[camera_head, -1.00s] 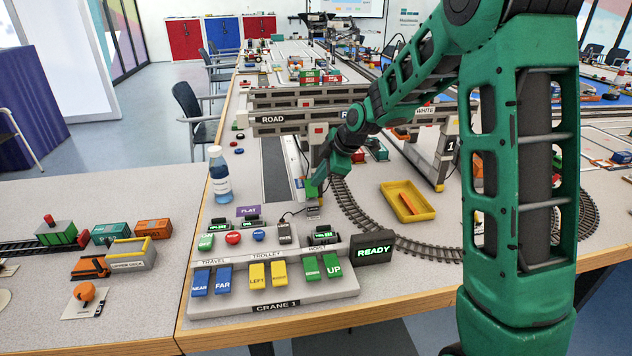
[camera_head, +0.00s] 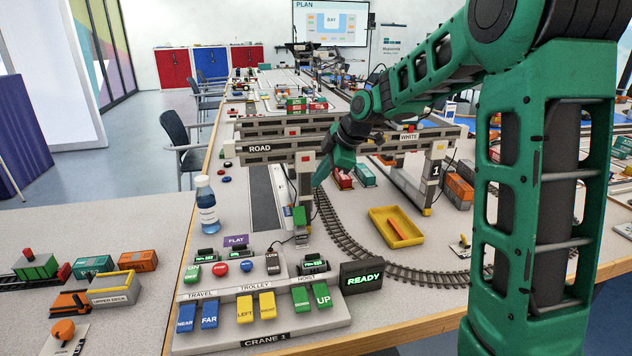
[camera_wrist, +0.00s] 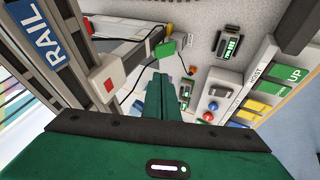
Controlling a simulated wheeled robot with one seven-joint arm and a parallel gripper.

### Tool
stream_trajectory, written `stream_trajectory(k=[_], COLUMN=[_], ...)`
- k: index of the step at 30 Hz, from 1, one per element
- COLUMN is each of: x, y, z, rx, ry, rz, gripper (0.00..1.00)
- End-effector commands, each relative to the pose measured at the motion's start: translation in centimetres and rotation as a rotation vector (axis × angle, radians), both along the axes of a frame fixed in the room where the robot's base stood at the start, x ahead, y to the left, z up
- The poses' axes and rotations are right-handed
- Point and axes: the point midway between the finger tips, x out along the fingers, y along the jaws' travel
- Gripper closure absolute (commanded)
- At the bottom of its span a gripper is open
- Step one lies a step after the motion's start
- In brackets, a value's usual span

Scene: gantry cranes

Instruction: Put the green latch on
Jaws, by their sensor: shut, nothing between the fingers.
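A small green piece, which looks like the green latch (camera_head: 299,216), stands by the foot of the crane's near leg. It also shows in the wrist view (camera_wrist: 166,48), just beyond my fingertips, with a dark cable passing close by. My gripper (camera_head: 321,178) is shut and empty, above and slightly right of the latch in the head view. Its green fingers (camera_wrist: 162,80) point toward the latch in the wrist view, with a visible gap between. I cannot tell whether the latch is seated. The gantry crane (camera_head: 270,149) carries the words ROAD and WHITE.
The CRANE 1 control panel (camera_head: 262,327) stands in front, with coloured levers and buttons. A READY display (camera_head: 361,281) stands at its right. A curved track and a yellow tray (camera_head: 396,227) lie right of the crane leg. A bottle (camera_head: 207,205) stands left.

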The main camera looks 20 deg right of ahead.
Motion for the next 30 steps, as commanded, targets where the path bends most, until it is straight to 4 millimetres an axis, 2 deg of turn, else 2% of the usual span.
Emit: stream_trajectory(k=[5,8,18,30], x=[-0.1,-0.1,-1.1,-3.2], y=[0.5,1.2,3.8,5.1], z=[-0.2,-0.6,-1.9,-2.2], rx=[0.018,0.047,0.202,0.413], ry=[0.014,0.035,0.092,0.049], rz=[-0.059,-0.16,-0.668,-1.184], gripper=[1.0,1.0,1.0,1.0])
